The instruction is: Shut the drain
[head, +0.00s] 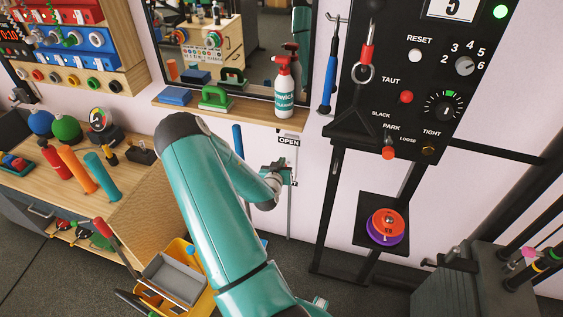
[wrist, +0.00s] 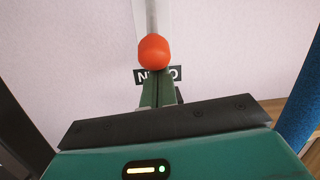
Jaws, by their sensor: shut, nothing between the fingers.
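In the wrist view, an orange ball knob (wrist: 155,52) sits on the end of a thin grey rod (wrist: 151,15) against the pale wall. An OPEN sign (wrist: 172,74), upside down here, is behind the knob and partly covered. In the head view the OPEN sign (head: 289,141) is on the wall, with a vertical grey strip (head: 290,215) running down below it. My gripper (wrist: 157,88) is shut and empty, its green fingertips just at the knob; I cannot tell whether they touch it. In the head view my gripper (head: 287,172) is beside the strip, and the knob is hard to make out.
A wooden shelf (head: 240,115) with a spray bottle (head: 284,88) is above. A blue upright thing (wrist: 305,100) stands at the right of the wrist view.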

